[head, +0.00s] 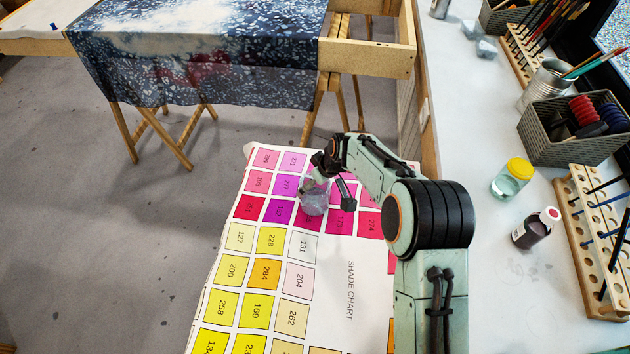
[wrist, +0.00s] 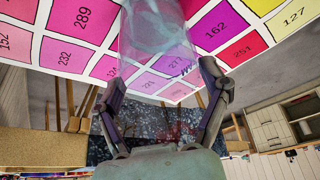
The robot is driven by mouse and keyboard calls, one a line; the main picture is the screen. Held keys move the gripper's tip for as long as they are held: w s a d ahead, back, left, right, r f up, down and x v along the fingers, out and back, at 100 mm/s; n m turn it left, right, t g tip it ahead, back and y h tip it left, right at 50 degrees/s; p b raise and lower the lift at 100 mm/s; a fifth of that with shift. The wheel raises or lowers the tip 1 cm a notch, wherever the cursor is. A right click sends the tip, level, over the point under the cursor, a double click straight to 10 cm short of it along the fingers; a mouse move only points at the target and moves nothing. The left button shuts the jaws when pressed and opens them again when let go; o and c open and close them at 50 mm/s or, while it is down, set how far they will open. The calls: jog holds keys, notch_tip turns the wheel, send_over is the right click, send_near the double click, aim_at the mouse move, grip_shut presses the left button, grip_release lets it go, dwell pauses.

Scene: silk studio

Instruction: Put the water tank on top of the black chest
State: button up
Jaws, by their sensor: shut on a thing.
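A clear, translucent jar-like vessel, apparently the water tank (head: 314,199), is at the far part of the shade chart, over its pink and purple squares. My gripper (head: 328,182) reaches it from above and is shut on it. In the wrist view the see-through vessel (wrist: 155,32) extends out past the two dark fingers of my gripper (wrist: 161,75), with the chart behind it. I cannot tell whether its base touches the chart. I cannot make out a black chest in either view.
The shade chart (head: 335,290) covers the near surface. On the right white counter (head: 490,260) stand a yellow-lidded jar (head: 512,178), a dark bottle (head: 535,229), a dark woven basket (head: 560,150) and wooden racks (head: 590,255). A cloth-draped trestle frame (head: 200,55) stands beyond open floor.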

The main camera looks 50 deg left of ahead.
jog(key=shift+f, duration=0.15)
jog(key=o, duration=1.2)
jog(key=v, duration=1.2)
